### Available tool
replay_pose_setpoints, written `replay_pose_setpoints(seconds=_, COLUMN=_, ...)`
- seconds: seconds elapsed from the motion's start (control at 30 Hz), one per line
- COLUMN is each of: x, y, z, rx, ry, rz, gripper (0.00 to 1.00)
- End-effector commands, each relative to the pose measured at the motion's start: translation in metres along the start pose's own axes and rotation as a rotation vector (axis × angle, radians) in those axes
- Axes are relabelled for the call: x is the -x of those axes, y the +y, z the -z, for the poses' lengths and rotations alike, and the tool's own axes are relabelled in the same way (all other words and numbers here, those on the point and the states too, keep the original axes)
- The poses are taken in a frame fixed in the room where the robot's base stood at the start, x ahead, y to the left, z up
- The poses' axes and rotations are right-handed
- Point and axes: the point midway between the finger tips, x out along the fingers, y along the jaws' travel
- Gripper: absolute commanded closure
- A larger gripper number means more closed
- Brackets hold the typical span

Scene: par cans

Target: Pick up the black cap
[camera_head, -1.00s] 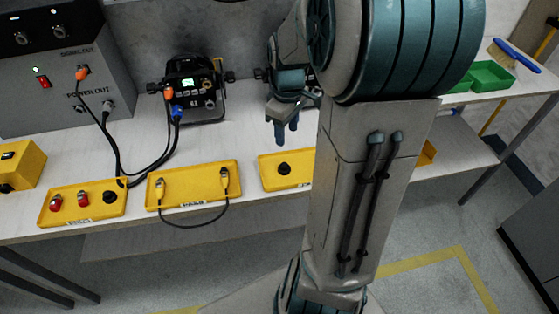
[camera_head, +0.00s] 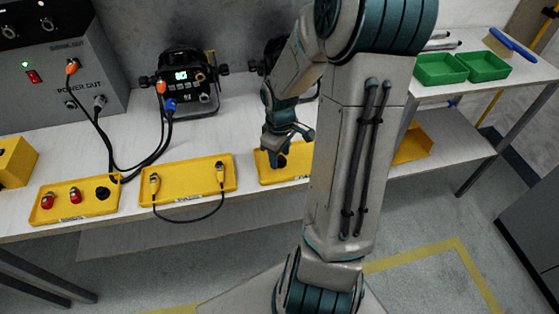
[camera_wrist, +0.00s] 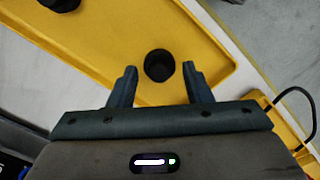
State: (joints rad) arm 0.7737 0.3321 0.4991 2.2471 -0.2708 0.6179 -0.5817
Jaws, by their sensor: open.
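A round black cap (camera_wrist: 159,65) stands on a yellow tray (camera_wrist: 110,35) in the wrist view. In the head view my gripper (camera_head: 278,158) is over the right-hand yellow tray (camera_head: 300,172), and the cap there is mostly hidden by the fingers. Another black cap (camera_head: 102,193) sits in the left yellow tray (camera_head: 80,211) beside two red-topped connectors (camera_head: 75,195).
A middle yellow tray (camera_head: 187,192) holds a black cable (camera_head: 205,217) with yellow plugs. A lamp unit (camera_head: 186,80) and a grey power box (camera_head: 60,75) with cables stand behind. Green bins (camera_head: 440,68) are at the right. In the wrist view a dark round object (camera_wrist: 60,5) is at the top left.

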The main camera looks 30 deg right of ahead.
Motion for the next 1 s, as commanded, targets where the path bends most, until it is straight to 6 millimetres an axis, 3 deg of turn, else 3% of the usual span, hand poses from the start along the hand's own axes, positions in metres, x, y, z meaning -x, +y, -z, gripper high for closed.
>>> replay_pose_setpoints(seconds=0.2, x=0.000, y=0.000, z=0.000, rx=0.000, ry=0.000, rz=0.000, gripper=0.55)
replay_pose_setpoints(seconds=0.33, x=0.000, y=0.000, z=0.000, rx=0.000, ry=0.000, rz=0.000, gripper=0.91)
replay_pose_setpoints(seconds=0.4, x=0.000, y=0.000, z=0.000, rx=0.000, ry=0.000, rz=0.000, gripper=1.00)
replay_pose_setpoints(seconds=0.8, x=0.000, y=0.000, z=-0.001, rx=-0.001, ry=-0.001, rz=0.001, gripper=1.00)
replay_pose_setpoints(seconds=1.0, x=0.015, y=0.001, z=0.000, rx=-0.001, ry=-0.001, rz=-0.003, gripper=1.00)
